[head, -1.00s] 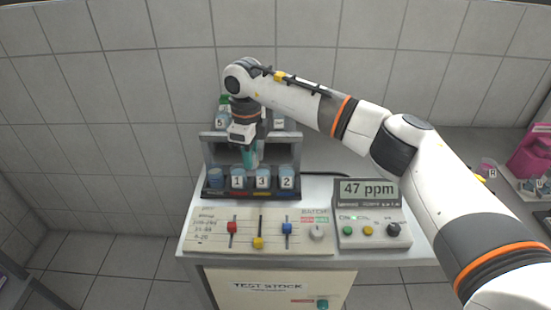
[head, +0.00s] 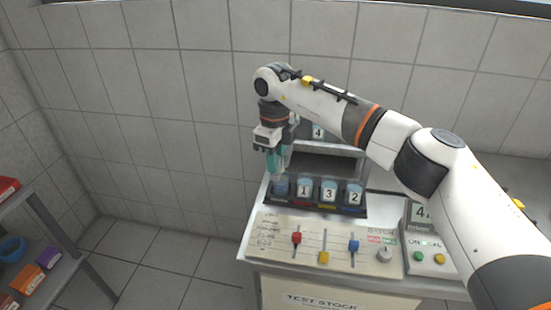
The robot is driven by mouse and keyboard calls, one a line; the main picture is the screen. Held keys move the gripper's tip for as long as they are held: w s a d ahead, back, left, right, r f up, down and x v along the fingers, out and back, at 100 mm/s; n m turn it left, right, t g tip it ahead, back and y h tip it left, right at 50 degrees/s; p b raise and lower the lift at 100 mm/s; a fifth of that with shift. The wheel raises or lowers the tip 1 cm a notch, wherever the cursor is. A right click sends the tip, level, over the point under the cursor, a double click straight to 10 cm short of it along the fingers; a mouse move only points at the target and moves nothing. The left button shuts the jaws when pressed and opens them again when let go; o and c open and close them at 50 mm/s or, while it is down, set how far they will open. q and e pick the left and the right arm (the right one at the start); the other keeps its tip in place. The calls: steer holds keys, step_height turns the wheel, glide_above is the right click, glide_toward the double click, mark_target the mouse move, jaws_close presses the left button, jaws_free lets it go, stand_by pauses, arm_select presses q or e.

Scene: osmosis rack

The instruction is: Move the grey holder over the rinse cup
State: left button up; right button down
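My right gripper (head: 272,150) points down at the left end of the rack. It is shut on a small piece, which I take for the grey holder; a teal part (head: 273,163) of it hangs below the fingers, and the rest is mostly hidden by them. Just below and slightly right stands an unnumbered blue cup (head: 281,187), left of cup 1 (head: 303,191); it may be the rinse cup, but no label is readable. The teal part hangs above the cups, near this cup's left side. My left gripper is not in view.
Cups 3 (head: 328,192) and 2 (head: 354,195) continue the front row. Cup 4 (head: 318,131) stands on the grey rack's upper level. A slider panel (head: 275,241) lies in front, a ppm meter (head: 427,240) at right. Open floor lies left of the stand; a shelf (head: 55,278) stands far left.

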steer(key=c, duration=1.2)
jaws_free()
steer(key=shift+a, duration=0.3)
step_height(320, 180, up, 12)
steer(key=b, duration=0.2)
